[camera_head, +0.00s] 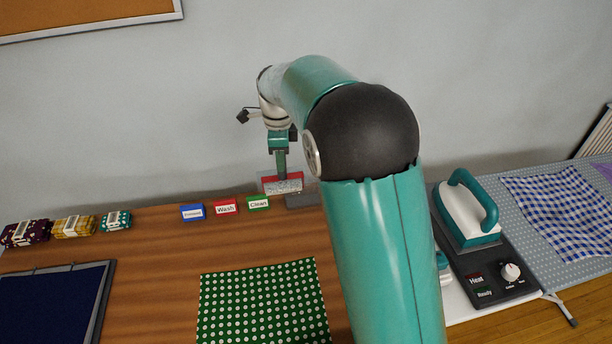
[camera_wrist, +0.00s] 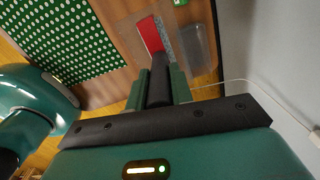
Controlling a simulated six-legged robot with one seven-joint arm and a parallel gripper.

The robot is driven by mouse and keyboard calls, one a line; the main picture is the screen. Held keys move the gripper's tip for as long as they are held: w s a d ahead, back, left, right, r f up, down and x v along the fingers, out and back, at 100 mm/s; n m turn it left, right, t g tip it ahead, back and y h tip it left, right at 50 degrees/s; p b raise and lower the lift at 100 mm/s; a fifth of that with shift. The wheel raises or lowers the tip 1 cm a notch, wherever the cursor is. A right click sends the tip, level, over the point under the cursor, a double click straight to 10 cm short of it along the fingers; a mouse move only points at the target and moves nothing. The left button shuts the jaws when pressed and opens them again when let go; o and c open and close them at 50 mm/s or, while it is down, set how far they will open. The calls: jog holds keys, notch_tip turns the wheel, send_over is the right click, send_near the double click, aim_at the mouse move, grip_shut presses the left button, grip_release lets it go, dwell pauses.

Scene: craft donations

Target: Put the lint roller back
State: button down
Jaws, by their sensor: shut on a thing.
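The lint roller (camera_head: 283,183) has a red and speckled grey head and a dark handle. My gripper (camera_head: 281,160) is shut on that handle, with the head hanging below the fingers near the back edge of the table. In the wrist view the handle stands between the two fingers of my gripper (camera_wrist: 157,88), and the red part of the lint roller (camera_wrist: 150,34) shows beyond them. A flat grey piece (camera_head: 302,200), perhaps the roller's holder, lies right beside the head and also shows in the wrist view (camera_wrist: 194,49). Whether the head touches the table is unclear.
Blue, red and green label blocks (camera_head: 225,207) stand left of the roller. A green dotted cloth (camera_head: 262,303) lies in front. Folded fabric bundles (camera_head: 74,226) sit far left. An iron (camera_head: 468,215) stands on its base at right. The wall is close behind.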

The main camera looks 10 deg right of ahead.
jog(key=w+d+f, duration=0.7)
jog(key=d+f, duration=0.1)
jog(key=f, duration=0.3)
jog(key=shift+w+d+f, duration=0.15)
jog(key=shift+f, duration=0.3)
jog(key=shift+f, duration=0.35)
jog(key=c, duration=1.2)
grip_release()
jog(key=shift+c, duration=0.2)
